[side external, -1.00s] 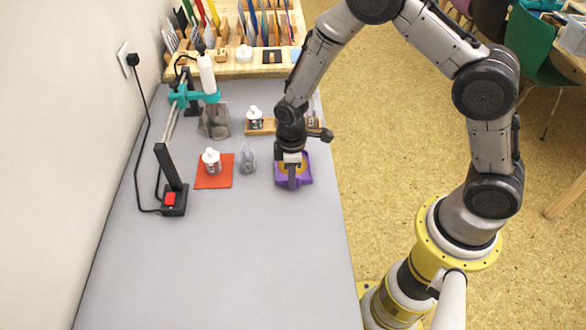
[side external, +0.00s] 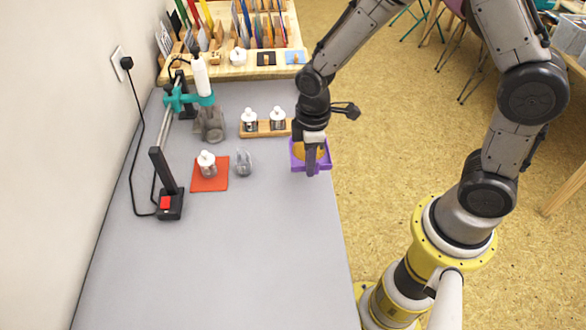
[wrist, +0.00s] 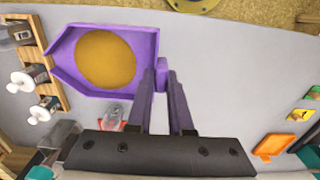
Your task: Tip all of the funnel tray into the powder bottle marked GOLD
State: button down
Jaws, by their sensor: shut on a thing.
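The funnel tray (side external: 326,161) is purple and shallow, with a round mass of gold-orange powder in it. In the wrist view the funnel tray (wrist: 90,89) looks level, its tapered end pointing left towards the wooden rack. My gripper (side external: 311,168) is shut on the tray's short side tab; the fingers also show in the wrist view (wrist: 163,80). The tray seems a little above the table, near its right edge. Two white-capped bottles (side external: 249,120) (side external: 277,119) stand in the rack, and a third bottle (side external: 207,165) stands on a red mat. I cannot read any label, so GOLD is not identified.
A clear object (side external: 243,163) stands just right of the red mat (side external: 208,184). A wooden rack (side external: 264,131) lies behind. The front table is clear.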

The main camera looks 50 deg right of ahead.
jog(key=s+d+r+m, duration=0.1)
jog(key=s+d+r, duration=0.15)
jog(key=s, duration=0.55)
jog(key=w+r+m, duration=0.1)
jog(key=w, duration=0.1)
jog(key=w+a+r+m, duration=0.1)
jog(key=w+r, duration=0.1)
jog(key=w+r+m, duration=0.2)
jog(key=w, duration=0.1)
jog(key=shift+a+r, duration=0.1)
jog(key=shift+a, duration=0.3)
jog(key=w+d+r+m, duration=0.2)
jog(key=w+m, duration=0.2)
jog(key=w, duration=0.8)
jog(key=w+d+r+m, duration=0.1)
jog(key=w+d+m, duration=0.25)
jog(key=w, duration=0.85)
jog(key=shift+s+d+f+m+t+y, duration=0.2)
jog(key=shift+d+f+t+y, duration=0.25)
jog(key=shift+d+f+y, duration=0.6)
jog(key=shift+s+d+f+m+t+y, duration=0.1)
jog(key=shift+d+f+m+t+y, duration=0.25)
jog(key=shift+d+f+y, duration=0.6)
